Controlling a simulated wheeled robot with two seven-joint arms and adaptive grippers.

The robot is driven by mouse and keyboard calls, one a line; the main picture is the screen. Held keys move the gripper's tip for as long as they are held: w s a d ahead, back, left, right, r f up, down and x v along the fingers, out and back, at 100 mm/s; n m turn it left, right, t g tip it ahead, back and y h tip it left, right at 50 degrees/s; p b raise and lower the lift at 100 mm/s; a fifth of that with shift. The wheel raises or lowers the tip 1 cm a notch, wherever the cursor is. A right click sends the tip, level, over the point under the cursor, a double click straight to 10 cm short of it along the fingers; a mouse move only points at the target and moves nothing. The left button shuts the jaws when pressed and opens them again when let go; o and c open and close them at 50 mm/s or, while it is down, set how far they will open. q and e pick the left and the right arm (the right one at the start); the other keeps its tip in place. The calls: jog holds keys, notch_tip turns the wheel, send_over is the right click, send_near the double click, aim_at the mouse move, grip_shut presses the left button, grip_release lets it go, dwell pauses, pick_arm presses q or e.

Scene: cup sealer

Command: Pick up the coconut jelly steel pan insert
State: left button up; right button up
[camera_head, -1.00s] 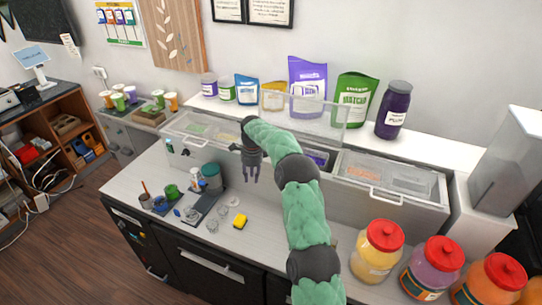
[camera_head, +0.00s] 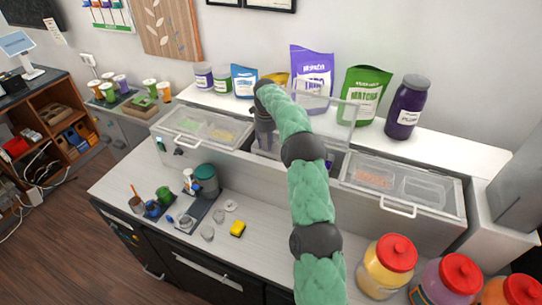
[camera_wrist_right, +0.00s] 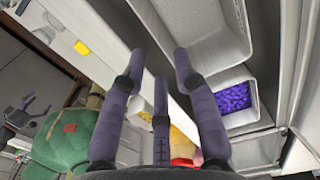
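My right gripper (camera_head: 264,140) hangs at the open middle bay of the topping unit, its fingers partly hidden behind the bay's front wall. In the right wrist view its three fingers (camera_wrist_right: 160,75) are spread with nothing between them. Beside them is a pale steel pan insert (camera_wrist_right: 215,45); whether it holds the coconut jelly is unclear. An insert with purple contents (camera_wrist_right: 232,98) sits beside it. I cannot tell whether a finger touches an insert. My left gripper (camera_wrist_right: 25,112) seems to show at the left edge of the wrist view, fingers apart; the head view does not show it.
The clear lid (camera_head: 340,118) of the middle bay stands raised near my right arm. Closed lidded bays are on the left (camera_head: 205,128) and right (camera_head: 405,185). Bags and jars line the shelf behind. Red-lidded jars (camera_head: 388,265) stand at front right. A yellow block (camera_head: 238,229) lies on the counter.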

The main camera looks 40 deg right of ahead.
aim_at(267, 155)
notch_tip(267, 155, down, 2)
jog(key=shift+f, duration=0.1)
jog(key=shift+f+p, duration=0.3)
jog(key=shift+f, duration=2.1)
grip_shut()
